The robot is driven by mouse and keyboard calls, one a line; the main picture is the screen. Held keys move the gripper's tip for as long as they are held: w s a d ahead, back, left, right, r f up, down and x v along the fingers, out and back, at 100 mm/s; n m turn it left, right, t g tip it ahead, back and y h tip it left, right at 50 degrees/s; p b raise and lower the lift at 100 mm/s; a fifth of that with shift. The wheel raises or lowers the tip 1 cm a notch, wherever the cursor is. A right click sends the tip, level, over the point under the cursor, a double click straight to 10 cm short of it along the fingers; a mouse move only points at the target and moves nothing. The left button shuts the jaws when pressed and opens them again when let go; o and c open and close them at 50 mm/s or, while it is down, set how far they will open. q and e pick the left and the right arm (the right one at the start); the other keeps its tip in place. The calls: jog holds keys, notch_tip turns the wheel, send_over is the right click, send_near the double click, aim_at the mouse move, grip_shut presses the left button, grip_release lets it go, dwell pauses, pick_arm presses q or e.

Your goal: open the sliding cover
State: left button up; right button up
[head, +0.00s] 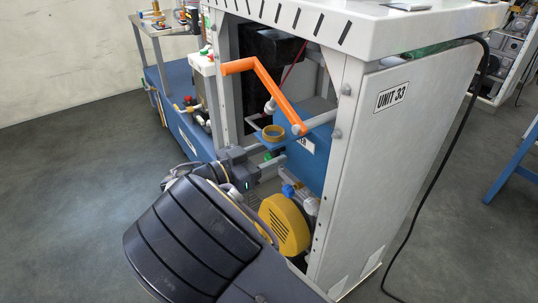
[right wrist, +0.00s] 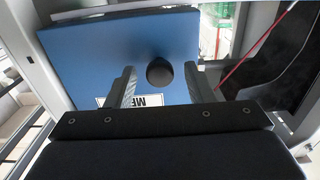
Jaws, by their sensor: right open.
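The sliding cover appears to be the blue panel (head: 313,172) inside the frame marked UNIT 33. It fills the middle of the right wrist view (right wrist: 90,60), with a white label (right wrist: 148,101) partly hidden by a finger. A round black knob (right wrist: 159,73) stands out from the blue face. My right gripper (right wrist: 161,76) is open, with one finger on each side of the knob and visible gaps to both. In the head view my right gripper (head: 272,162) reaches into the frame, left of the blue panel. My left gripper is not in view.
An orange bar (head: 268,88) crosses the frame opening above my gripper. A yellow round housing (head: 284,224) is below. A white side panel (head: 385,150) with a black cable (head: 447,160) bounds the right.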

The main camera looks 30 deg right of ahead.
jog(key=shift+d, duration=0.2)
grip_shut()
jog(key=shift+w, duration=0.1)
